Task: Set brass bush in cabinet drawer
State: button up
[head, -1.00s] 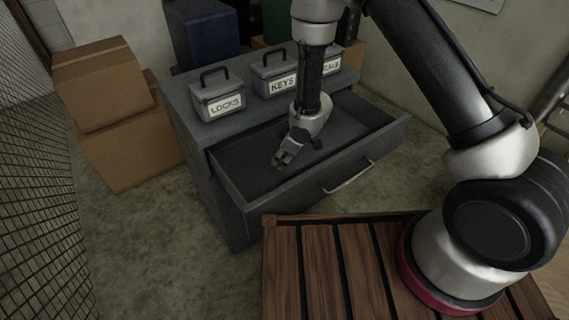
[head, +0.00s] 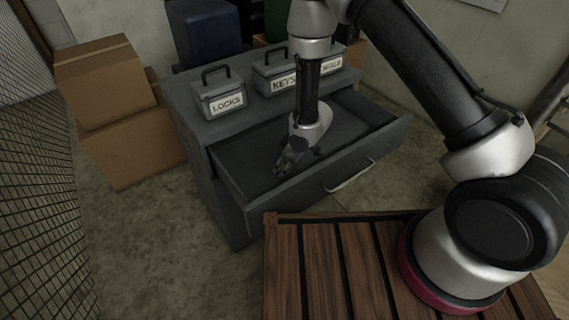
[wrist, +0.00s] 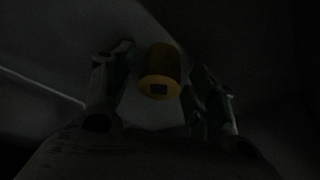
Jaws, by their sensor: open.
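The brass bush (wrist: 160,68) is a short yellow cylinder with a dark square mark on its end. It shows in the dim wrist view between my two fingers, with a gap on the left and a smaller one on the right. My gripper (head: 288,168) is open and reaches down inside the pulled-out cabinet drawer (head: 237,196). I cannot make out the bush in the head view. Whether it rests on the drawer floor is too dark to tell.
Grey cases stand on the cabinet top (head: 245,122), including one marked LOCKS (head: 218,95) and one marked KEYS (head: 272,72) close behind my arm. Cardboard boxes (head: 125,135) are stacked at left. A slatted wooden surface (head: 315,262) lies in front of the drawer.

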jog(key=shift+r, duration=0.15)
jog(key=v, duration=1.2)
jog(key=w+d+r+m+t+h, duration=0.2)
jog(key=d+r+m+t+h, duration=0.3)
jog(key=d+r, duration=1.65)
jog(key=s+d+r+m+g, duration=0.2)
jog(key=s+d+r+m, duration=0.4)
jog(key=s+r, duration=0.5)
jog(key=s+d+r+m+y, duration=0.1)
jog(key=s+d+r, duration=0.1)
jog(key=s, duration=1)
jog(key=shift+s+d+r+m+g, duration=0.3)
jog(key=shift+d+r+m+g, duration=0.1)
jog(key=shift+d, duration=0.2)
